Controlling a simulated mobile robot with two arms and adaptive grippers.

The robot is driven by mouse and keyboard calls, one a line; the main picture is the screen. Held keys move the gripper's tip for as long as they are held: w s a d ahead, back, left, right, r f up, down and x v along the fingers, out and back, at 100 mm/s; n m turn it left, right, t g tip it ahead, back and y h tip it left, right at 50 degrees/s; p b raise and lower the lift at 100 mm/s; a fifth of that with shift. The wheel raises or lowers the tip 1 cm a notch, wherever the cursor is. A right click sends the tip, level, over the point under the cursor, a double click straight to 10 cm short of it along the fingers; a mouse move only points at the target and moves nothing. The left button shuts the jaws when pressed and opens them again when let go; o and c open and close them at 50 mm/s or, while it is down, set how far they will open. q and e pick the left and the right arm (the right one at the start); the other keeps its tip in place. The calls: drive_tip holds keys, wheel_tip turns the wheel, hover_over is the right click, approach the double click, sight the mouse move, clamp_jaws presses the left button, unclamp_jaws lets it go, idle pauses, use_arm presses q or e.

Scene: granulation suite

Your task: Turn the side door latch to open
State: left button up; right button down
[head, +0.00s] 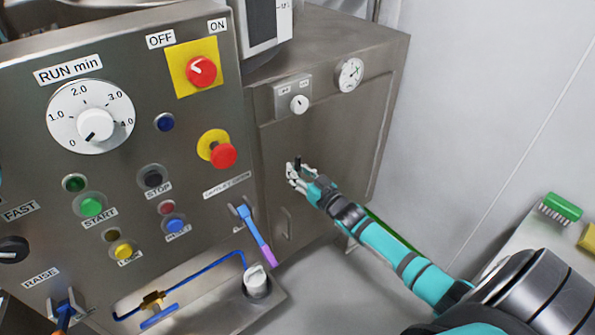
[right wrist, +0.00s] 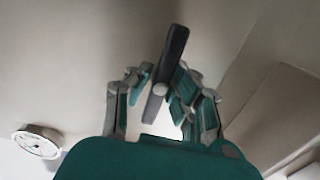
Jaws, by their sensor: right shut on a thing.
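The side door (head: 335,135) is a grey steel panel on the cabinet, and it looks closed. Its latch is a small black lever (head: 298,162), mostly hidden by my right gripper (head: 296,174), which is shut on it. In the right wrist view the latch lever (right wrist: 173,55) is dark with a round pale hub, tilted a little right of upright. The fingers of my right gripper (right wrist: 158,92) stand on both sides of it. My left gripper is not in view.
Above the latch are a small knob plate (head: 299,103) and a round gauge (head: 350,74). The control panel (head: 130,180) with buttons and dials stands to the left. A blue-and-purple lever (head: 254,232) juts out below. A green brush (head: 561,208) lies at the right.

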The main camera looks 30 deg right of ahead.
drive_tip(key=shift+n, duration=0.3)
drive_tip(key=shift+f, duration=0.1)
drive_tip(key=c, duration=1.2)
unclamp_jaws()
drive_tip(key=shift+s, duration=0.15)
drive_tip(key=s, duration=1.1)
drive_tip(key=shift+s+d, duration=0.4)
drive_tip(key=shift+d, duration=0.05)
